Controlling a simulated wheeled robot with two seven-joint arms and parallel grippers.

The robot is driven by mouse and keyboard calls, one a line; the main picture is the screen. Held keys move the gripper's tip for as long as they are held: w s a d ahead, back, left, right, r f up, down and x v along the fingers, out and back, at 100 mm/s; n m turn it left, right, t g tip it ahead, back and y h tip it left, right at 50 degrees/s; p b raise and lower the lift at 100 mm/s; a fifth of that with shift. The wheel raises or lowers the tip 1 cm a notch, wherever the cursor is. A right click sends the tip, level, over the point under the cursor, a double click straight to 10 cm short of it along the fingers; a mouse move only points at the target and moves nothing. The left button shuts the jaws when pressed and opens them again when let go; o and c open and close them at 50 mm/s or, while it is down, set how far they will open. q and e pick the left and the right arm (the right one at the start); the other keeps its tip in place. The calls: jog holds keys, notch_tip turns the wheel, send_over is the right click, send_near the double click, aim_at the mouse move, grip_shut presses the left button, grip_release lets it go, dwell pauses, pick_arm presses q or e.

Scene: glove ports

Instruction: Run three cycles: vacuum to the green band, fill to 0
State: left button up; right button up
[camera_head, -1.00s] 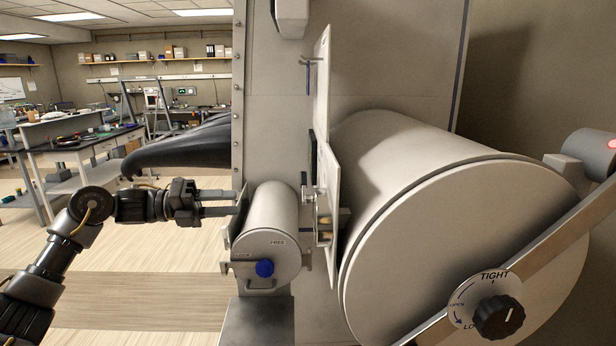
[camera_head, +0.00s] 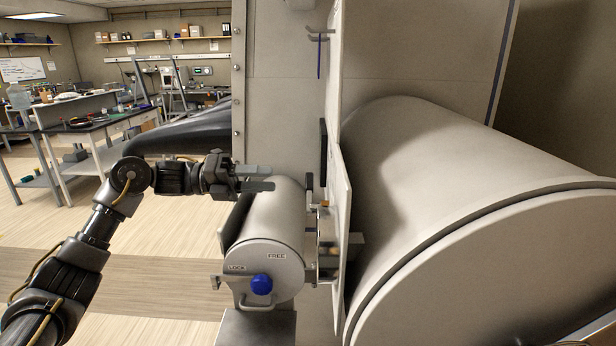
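The small antechamber (camera_head: 272,225) is a pale cylinder with a round door. The door has a blue knob (camera_head: 261,285), a handle below it, and LOCK and FREE labels. A white panel (camera_head: 342,230) stands almost edge-on to its right, with small fittings (camera_head: 326,243) on its left side. Its face is turned away, so no gauge or green band can be read. My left gripper (camera_head: 272,179) is open and empty, with a gap between its fingers. It shows in front of the antechamber's upper left part; I cannot tell whether it touches. My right gripper is out of view.
A large pale cylinder (camera_head: 440,190) fills the right side. A black glove (camera_head: 180,138) sticks out to the left of the box wall (camera_head: 285,110). Lab benches (camera_head: 90,130) stand at the back left. The floor at the left is clear.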

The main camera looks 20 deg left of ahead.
aim_at(309, 180)
pick_arm(q)
jog(key=shift+p+x, duration=2.1)
jog(key=shift+x, duration=3.1)
jog(key=shift+w+a+f, duration=0.1)
jog(key=shift+w, duration=0.05)
grip_shut()
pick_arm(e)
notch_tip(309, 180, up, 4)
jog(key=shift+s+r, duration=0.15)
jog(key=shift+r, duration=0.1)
